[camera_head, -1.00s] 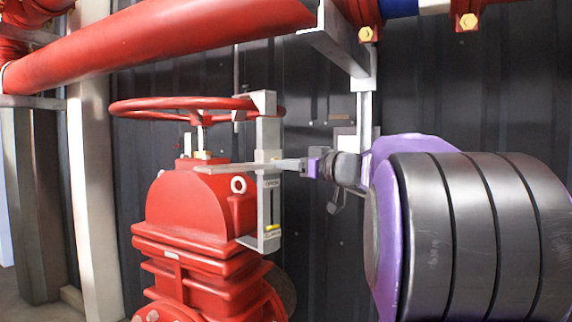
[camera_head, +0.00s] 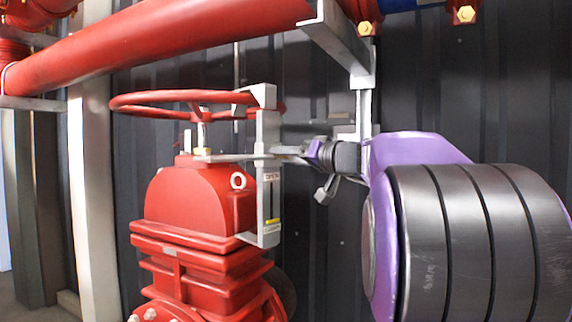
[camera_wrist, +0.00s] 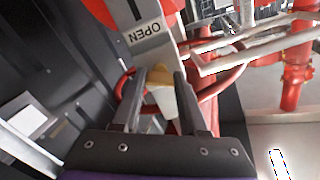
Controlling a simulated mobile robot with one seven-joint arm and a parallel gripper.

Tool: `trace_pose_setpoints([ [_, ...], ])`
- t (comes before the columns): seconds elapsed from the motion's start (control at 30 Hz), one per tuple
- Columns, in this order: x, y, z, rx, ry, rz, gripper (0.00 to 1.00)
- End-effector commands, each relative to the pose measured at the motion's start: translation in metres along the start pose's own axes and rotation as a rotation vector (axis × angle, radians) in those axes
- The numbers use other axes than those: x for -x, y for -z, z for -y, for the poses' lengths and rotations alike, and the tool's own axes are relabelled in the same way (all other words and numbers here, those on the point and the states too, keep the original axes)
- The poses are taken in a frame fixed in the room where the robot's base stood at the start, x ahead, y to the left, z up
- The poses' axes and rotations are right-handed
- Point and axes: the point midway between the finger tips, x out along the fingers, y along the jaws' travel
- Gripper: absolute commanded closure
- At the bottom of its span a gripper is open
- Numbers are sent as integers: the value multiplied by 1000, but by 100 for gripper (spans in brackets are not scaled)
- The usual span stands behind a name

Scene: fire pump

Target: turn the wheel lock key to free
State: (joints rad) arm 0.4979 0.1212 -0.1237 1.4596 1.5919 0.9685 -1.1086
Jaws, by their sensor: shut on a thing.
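A red gate valve (camera_head: 195,205) stands at the left of the head view, with a red handwheel (camera_head: 150,104) on top. A grey lock bracket (camera_head: 268,130) stands upright at the valve's right side and hooks over the wheel rim. In the wrist view the bracket carries an OPEN label (camera_wrist: 146,32). My gripper (camera_wrist: 158,88) is shut on a small tan-yellow piece (camera_wrist: 158,74) beside the bracket, which appears to be the lock key. In the head view my gripper (camera_head: 282,153) reaches the bracket from the right; the key itself is hidden there.
A thick red pipe (camera_head: 190,38) runs above the wheel. A grey pipe support (camera_head: 364,85) hangs just behind my wrist. A dark ribbed wall (camera_head: 330,240) is behind. A pale post (camera_head: 95,200) stands left of the valve.

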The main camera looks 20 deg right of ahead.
Motion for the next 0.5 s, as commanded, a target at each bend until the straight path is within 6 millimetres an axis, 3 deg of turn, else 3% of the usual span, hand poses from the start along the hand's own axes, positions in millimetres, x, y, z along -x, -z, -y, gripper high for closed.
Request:
trace_pose_setpoints([
  [0.5,0,1,1,-489,1,-1,100],
])
